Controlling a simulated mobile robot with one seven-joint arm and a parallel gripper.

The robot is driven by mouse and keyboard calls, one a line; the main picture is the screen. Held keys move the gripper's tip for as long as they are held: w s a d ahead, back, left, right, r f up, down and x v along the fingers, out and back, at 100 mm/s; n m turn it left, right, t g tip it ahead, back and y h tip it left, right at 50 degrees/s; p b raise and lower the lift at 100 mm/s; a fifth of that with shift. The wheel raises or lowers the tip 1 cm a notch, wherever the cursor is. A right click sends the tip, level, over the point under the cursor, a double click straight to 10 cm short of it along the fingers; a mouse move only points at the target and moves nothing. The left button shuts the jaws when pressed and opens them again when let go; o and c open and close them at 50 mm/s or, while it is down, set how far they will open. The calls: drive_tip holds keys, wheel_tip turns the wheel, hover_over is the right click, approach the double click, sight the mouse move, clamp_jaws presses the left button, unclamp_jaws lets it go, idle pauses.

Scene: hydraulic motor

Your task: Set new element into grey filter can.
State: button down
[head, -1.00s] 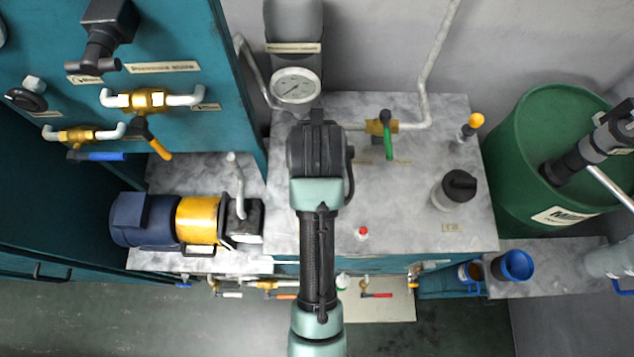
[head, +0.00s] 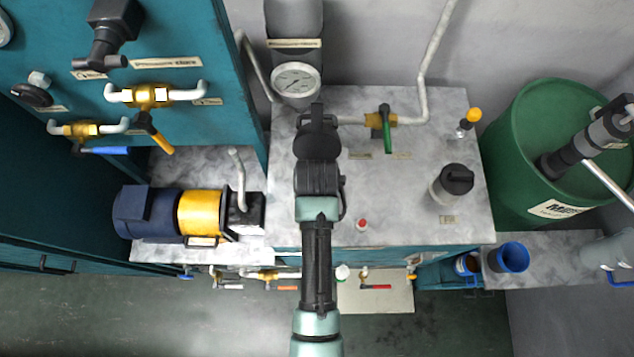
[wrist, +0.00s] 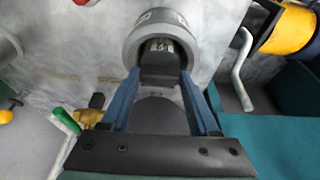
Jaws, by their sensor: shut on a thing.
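In the wrist view, my gripper (wrist: 160,78) has its two blue fingers closed on a dark block with a small pale label at its far end, apparently the new element (wrist: 160,62). A grey round can (wrist: 133,42), apparently the grey filter can, lies at the fingertips. Its rim appears around the labelled end of the element; I cannot tell how deep the element sits or whether it touches. In the head view, my arm and wrist cover the fingers, the element and this can.
A black-capped container (head: 455,184) and a small red-topped part (head: 361,224) are to the right. A yellow and blue motor (head: 190,215) is to the left. The marble-grey counter (head: 405,190) has bare room between.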

drive_tip(key=shift+f, duration=0.15)
drive_tip(key=shift+c, duration=0.7)
unclamp_jaws()
